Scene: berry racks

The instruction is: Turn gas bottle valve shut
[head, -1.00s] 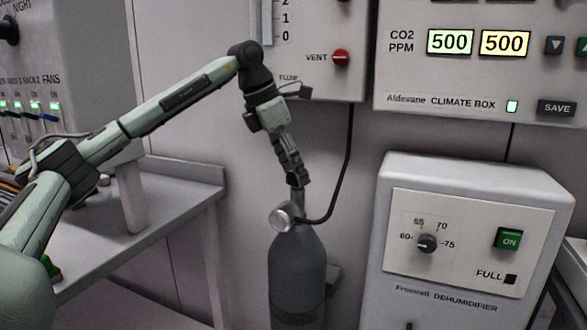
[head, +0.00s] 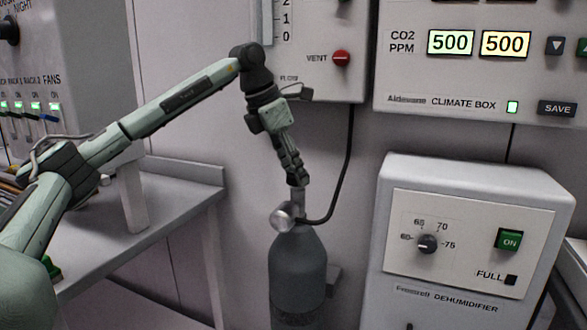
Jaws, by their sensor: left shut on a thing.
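The grey gas bottle (head: 298,268) stands upright against the wall in the lower middle of the head view. A round silver regulator or gauge (head: 283,218) sits at its neck, with a black hose leading off. My left gripper (head: 298,182) reaches down from above and is shut on the valve at the top of the bottle's neck (head: 299,197). The fingers hide most of the valve, so how far it is turned cannot be seen. My right gripper is out of view.
A white dehumidifier (head: 470,290) stands close on the right. The climate box (head: 470,104) hangs above it, and a panel with a red vent knob (head: 341,58) is behind my wrist. A grey bench (head: 185,200) is at the left. The black hose (head: 349,160) runs up the wall.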

